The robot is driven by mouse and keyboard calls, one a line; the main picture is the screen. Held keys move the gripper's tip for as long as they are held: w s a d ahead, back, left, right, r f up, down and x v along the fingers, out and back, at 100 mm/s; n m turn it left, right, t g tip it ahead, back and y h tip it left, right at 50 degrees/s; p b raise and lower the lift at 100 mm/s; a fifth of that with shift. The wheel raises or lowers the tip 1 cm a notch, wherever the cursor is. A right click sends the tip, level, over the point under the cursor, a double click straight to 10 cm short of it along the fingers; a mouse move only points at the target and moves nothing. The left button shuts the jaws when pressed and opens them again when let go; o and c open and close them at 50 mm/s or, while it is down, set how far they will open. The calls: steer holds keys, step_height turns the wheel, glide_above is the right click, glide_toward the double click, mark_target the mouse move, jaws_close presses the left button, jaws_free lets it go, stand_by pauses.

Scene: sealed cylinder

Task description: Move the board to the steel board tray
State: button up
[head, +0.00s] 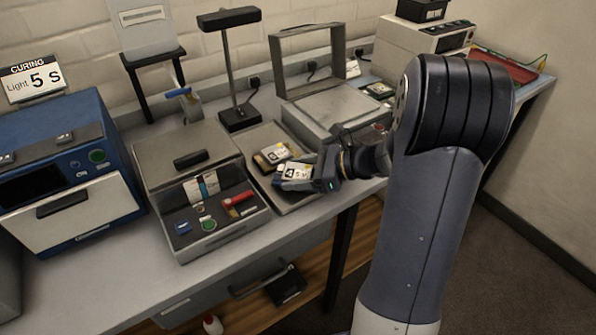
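The steel tray (258,137) lies flat on the bench, right of the grey control box. A small dark board-like piece with yellow and white parts (270,157) is at the tray, just beyond my gripper. My gripper (287,178) is low over the tray and points left. A white labelled piece with yellow (298,171) shows at its fingers; I cannot tell whether it is held or lies behind them. The finger gap is hidden. A small green board (378,90) lies farther back on the right.
A grey box with buttons and a red handle (200,185) stands left of the tray. A blue curing box (65,170) is farther left. A lamp stand (238,118) and an open-lidded grey device (335,108) stand behind. A red tray (503,66) is at far right.

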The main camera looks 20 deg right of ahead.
steer(key=o, duration=0.4)
steer(key=shift+o, duration=0.2)
steer(key=shift+r, duration=0.1)
steer(key=shift+r, duration=0.3)
steer(key=v, duration=1.2)
steer(key=shift+r, duration=0.2)
steer(key=shift+s, duration=0.1)
